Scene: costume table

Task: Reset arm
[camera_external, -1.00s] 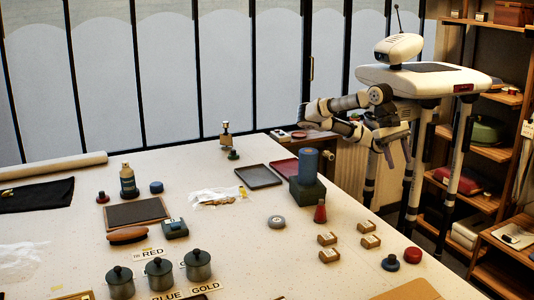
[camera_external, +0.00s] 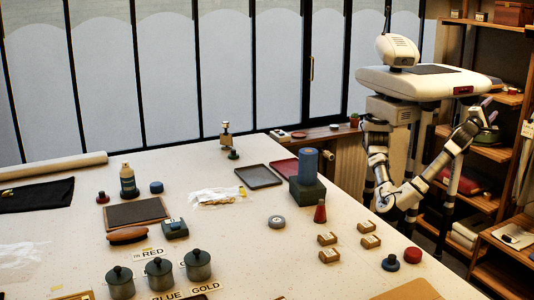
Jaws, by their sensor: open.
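My one arm (camera_external: 378,160) hangs down beside my white body, bends at an elbow low at the table's right side, and its forearm (camera_external: 435,168) rises to the right. My gripper (camera_external: 484,108) is at the upper end of that forearm, in front of the wooden shelves. It is small in the picture; it is open, and I see nothing held in it. The arm is clear of the objects on the white table (camera_external: 300,275).
The wooden shelves (camera_external: 490,152) with boxes stand close behind my gripper. A side ledge (camera_external: 335,133) runs under the windows.

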